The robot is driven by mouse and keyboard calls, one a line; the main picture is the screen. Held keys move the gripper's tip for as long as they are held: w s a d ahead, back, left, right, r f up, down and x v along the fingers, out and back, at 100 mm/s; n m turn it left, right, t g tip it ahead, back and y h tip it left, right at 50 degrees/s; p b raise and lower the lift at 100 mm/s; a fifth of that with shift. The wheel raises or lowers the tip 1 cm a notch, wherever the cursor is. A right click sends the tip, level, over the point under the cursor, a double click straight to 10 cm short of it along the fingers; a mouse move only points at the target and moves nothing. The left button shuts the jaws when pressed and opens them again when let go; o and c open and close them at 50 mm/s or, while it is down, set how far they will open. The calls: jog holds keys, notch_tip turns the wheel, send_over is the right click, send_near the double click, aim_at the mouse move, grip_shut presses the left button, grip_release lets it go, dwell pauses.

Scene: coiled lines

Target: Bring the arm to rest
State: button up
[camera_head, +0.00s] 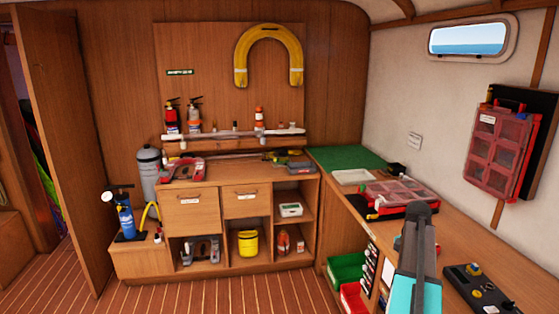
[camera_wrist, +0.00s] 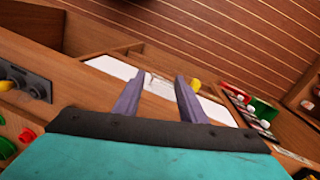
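My gripper (camera_wrist: 157,84) shows in the wrist view. Its two grey-purple fingers stand well apart, with a teal body and a black band behind them. Nothing is clearly held between them; a pale surface with a small whitish shape shows beyond the gap. My arm (camera_head: 416,262), dark grey and teal, rises from the bottom of the head view over the right-hand bench. I cannot make out the fingers in the head view.
The right bench carries a red clear-lidded organizer (camera_head: 397,192), a white tray (camera_head: 353,177) and a black control box (camera_head: 478,290). Green (camera_head: 346,268) and red (camera_head: 352,298) bins are below left. The striped floor (camera_head: 215,293) is open.

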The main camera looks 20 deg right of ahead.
jog(key=w+a+f+n+g, duration=0.2)
jog(key=w+a+f+n, duration=0.1)
jog(key=a+f, duration=1.05)
jog(key=w+a+f+n+g, duration=0.1)
jog(key=w+a+f+n, duration=0.15)
jog(key=a+f, duration=1.1)
jog(key=s+a+f+n, duration=0.6)
jog(key=s+a+f, duration=0.2)
jog(key=s+a, duration=0.2)
jog(key=s+a+f+n+g+b, duration=0.1)
jog(key=s+a+f+n, duration=0.6)
jog(key=a, duration=0.8)
jog(key=shift+s+a+f, duration=0.15)
jog(key=shift+s+f, duration=0.5)
jog(key=shift+s, duration=1.25)
